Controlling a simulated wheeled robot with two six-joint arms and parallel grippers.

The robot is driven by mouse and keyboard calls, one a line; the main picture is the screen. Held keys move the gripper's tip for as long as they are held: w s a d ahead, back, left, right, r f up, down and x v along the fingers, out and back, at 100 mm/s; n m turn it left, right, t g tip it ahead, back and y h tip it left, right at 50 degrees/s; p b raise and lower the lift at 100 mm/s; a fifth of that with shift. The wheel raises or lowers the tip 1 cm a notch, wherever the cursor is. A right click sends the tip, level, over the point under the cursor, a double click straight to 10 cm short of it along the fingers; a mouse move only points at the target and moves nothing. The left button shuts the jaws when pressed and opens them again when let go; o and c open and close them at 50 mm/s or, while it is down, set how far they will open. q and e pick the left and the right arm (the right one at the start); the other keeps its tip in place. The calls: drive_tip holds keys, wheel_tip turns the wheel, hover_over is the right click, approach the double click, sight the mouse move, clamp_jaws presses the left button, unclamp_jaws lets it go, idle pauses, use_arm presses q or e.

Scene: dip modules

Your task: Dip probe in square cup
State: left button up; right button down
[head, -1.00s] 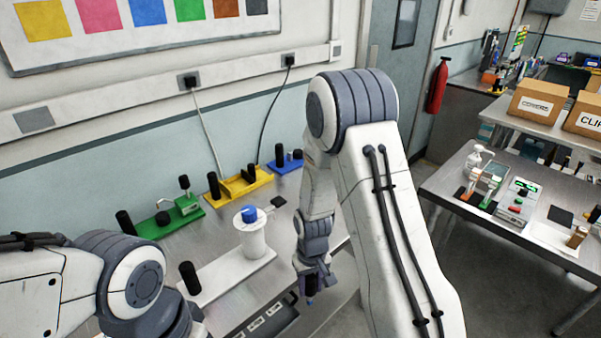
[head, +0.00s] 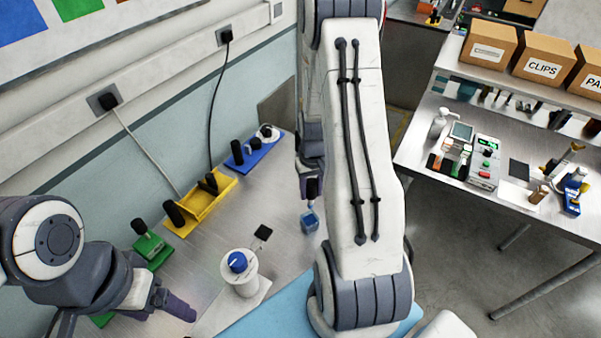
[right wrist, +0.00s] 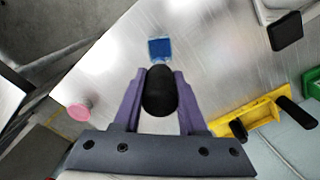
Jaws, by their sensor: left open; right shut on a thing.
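The square cup (head: 309,222) is small and blue and stands on the metal table; it also shows in the right wrist view (right wrist: 160,48), just beyond the fingers. My right gripper (head: 312,180) is shut on the black handle of the probe (right wrist: 160,92). The probe (head: 312,188) points down, just above and close to the cup in the head view. I cannot tell whether its tip is inside the cup. My left gripper (head: 176,304) is open and empty, low at the left, in front of the green stand (head: 150,249).
A yellow stand (head: 203,205) and a blue stand (head: 254,152) line the wall side. A pink round thing (right wrist: 80,110) shows in the right wrist view.

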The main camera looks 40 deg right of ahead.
drive_tip(key=shift+w+f+b, duration=0.1)
drive_tip(key=shift+f+b, duration=0.6)
drive_tip(key=shift+f, duration=0.05)
drive_tip(key=shift+f+b, duration=3.35)
drive_tip(key=shift+f, duration=0.85)
drive_tip(key=shift+r+p, duration=3.2)
drive_tip(key=shift+r, duration=0.6)
